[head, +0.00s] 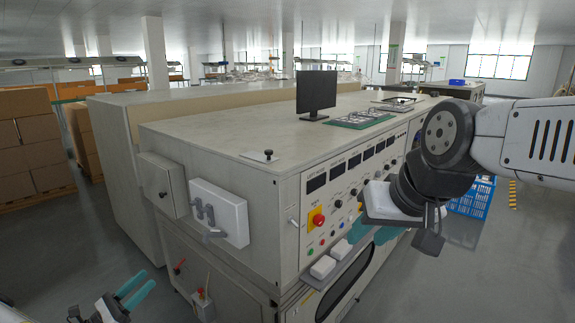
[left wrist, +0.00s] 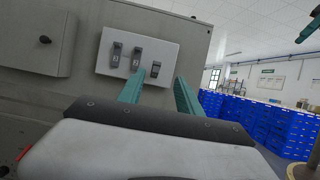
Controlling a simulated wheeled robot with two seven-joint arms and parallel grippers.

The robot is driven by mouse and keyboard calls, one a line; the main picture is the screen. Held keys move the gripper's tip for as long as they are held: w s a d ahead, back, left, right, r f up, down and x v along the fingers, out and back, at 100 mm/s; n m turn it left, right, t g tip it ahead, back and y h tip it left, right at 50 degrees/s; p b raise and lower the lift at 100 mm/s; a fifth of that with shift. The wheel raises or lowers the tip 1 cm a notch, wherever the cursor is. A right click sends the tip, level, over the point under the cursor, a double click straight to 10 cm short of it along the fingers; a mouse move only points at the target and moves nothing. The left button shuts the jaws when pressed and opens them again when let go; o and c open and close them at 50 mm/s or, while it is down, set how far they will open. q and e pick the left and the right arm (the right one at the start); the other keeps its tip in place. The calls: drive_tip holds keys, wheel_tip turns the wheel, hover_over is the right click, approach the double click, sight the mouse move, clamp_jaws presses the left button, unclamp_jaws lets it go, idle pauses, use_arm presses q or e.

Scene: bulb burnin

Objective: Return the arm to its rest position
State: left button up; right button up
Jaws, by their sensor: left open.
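My left gripper (head: 137,288) is low at the left of the head view, its two teal fingers apart and empty. In the left wrist view its fingers (left wrist: 159,88) show spread, with a white switch panel (left wrist: 168,53) beyond them. That panel, with three grey switches, is on the side of the large beige test cabinet (head: 250,190); it also shows in the head view (head: 235,222). My left gripper is apart from it. My right gripper (head: 374,231) is in front of the cabinet's control face; its teal fingers are partly hidden by its own body, so its opening is unclear.
A monitor (head: 316,93) and a green board (head: 360,119) are on the cabinet top. A red stop knob (head: 318,219) and white blocks (head: 322,267) are on its front. Blue crates (head: 470,203) stand at right, cartons (head: 22,145) at left. Floor at left is clear.

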use_arm(q)
drive_tip(key=s+d+r+m+g+y, duration=0.1)
drive_tip(key=d+r+m+g, duration=0.7)
drive_tip(key=d, duration=0.3)
drive_tip(key=s+d+r+m+g+y, duration=0.1)
drive_tip(key=d+r+m+g, duration=0.65)
drive_tip(key=d+r, duration=0.2)
drive_tip(key=s+d+r+m+t+y, duration=0.2)
drive_tip(key=s+d+r+m+y, duration=0.1)
drive_tip(key=s+r+m+y, duration=0.2)
drive_tip(key=s+d+r+m+t+y, duration=0.2)
drive_tip(key=s+d+r+m+y, duration=0.2)
drive_tip(key=s+r+m, duration=0.4)
drive_tip(key=s+y, duration=0.1)
drive_tip(key=s, duration=0.2)
drive_tip(key=shift+d+r+t+y, duration=0.3)
drive_tip(key=shift+r+t, duration=0.05)
